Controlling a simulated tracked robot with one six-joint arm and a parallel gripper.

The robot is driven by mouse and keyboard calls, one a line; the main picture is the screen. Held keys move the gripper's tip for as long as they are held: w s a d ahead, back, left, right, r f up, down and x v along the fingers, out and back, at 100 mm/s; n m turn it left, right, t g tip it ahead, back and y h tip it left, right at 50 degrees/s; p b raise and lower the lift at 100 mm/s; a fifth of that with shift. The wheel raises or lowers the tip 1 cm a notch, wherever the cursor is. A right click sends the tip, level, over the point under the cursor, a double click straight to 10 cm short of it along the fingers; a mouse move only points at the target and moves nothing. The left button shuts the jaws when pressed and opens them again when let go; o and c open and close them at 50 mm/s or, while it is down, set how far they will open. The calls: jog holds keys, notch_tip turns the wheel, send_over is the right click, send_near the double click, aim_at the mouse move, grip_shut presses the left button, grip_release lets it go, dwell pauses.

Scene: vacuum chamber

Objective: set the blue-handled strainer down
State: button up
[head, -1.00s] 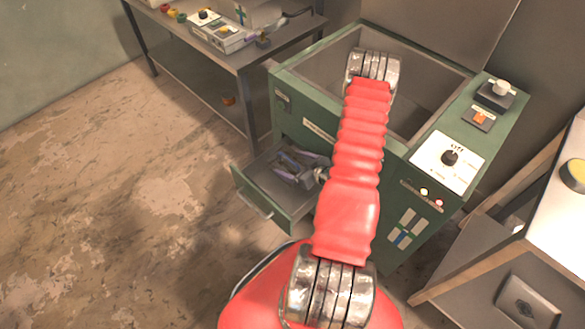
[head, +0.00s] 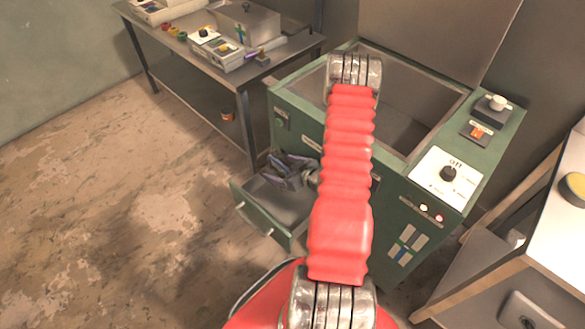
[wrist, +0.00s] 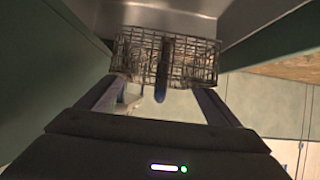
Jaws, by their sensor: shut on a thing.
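The strainer is a wire-mesh basket (wrist: 198,55) with a blue handle (wrist: 163,78), seen ahead in the wrist view. In the head view my gripper (head: 286,167) is over the open drawer (head: 246,208) at the front of the green chamber. I cannot make out the strainer there. Whether it touches the drawer floor cannot be told.
The green vacuum chamber (head: 335,165) has an open top and a control panel (head: 446,178) at right. A metal table (head: 245,75) with boxes and small items stands behind left. A bench (head: 550,235) is at right. The floor at left is clear.

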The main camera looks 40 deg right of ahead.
jog(key=w+a+r, duration=0.6)
jog(key=w+r, duration=0.1)
jog(key=r, duration=0.2)
jog(key=w+a+r, duration=0.6)
jog(key=a+r, duration=0.1)
jog(key=r, duration=0.2)
jog(key=a+r, duration=1.4)
jog(key=a, duration=0.5)
jog(key=shift+r, duration=0.4)
jog(key=shift+d, duration=0.1)
